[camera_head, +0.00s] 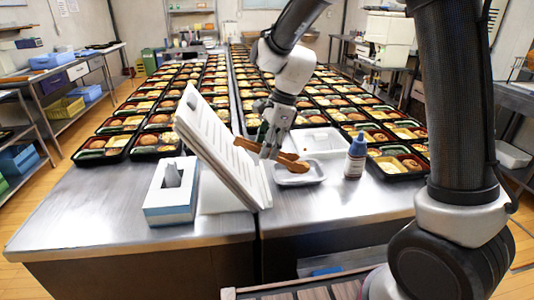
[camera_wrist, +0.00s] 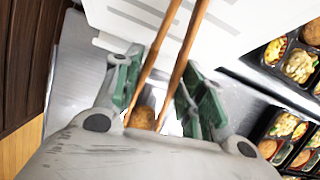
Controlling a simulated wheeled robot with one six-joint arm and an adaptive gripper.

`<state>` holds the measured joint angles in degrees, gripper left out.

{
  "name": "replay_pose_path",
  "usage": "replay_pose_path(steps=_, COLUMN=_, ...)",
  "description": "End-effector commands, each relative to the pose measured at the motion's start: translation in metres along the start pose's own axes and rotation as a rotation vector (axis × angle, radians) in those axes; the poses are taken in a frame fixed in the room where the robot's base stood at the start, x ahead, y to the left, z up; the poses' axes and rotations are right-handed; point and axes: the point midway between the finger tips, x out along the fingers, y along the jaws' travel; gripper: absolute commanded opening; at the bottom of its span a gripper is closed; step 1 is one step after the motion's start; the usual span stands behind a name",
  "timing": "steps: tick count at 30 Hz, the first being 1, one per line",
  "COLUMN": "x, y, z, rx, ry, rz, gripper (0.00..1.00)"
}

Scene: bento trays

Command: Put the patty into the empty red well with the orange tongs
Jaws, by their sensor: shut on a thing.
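My gripper (camera_head: 268,148) is shut on the orange tongs (camera_head: 292,164), above the tabletop behind a white menu-like stand. In the wrist view the tongs' two long arms (camera_wrist: 188,50) run up between the green finger pads of my gripper (camera_wrist: 163,95), spread slightly apart. The tongs hang over or beside a small white dish (camera_head: 300,178); I cannot tell whether they touch it. No separate patty can be made out for sure; a rounded brown piece (camera_wrist: 141,117) shows low between the fingers. I cannot pick out an empty red well among the bento trays (camera_head: 398,176).
A white folded stand (camera_head: 212,150) leans close left of my gripper. A tissue box (camera_head: 170,205) and a blue-capped bottle (camera_head: 355,158) stand near the front. A white tray (camera_head: 318,140) lies behind the dish. Filled trays cover the tables behind; the front edge is mostly bare.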

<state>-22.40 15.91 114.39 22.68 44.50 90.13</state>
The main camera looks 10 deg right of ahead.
Motion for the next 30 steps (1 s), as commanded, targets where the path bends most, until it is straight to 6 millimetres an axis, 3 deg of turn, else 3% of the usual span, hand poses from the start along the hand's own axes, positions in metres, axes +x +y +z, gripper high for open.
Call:
replay_pose_path(steps=18, x=-0.063, y=-0.004, z=0.020, rx=-0.002, ry=0.000, rz=-0.002, gripper=0.07)
replay_pose_path(steps=30, x=-0.069, y=-0.004, z=0.021, rx=-0.001, ry=0.000, rz=-0.002, gripper=0.07)
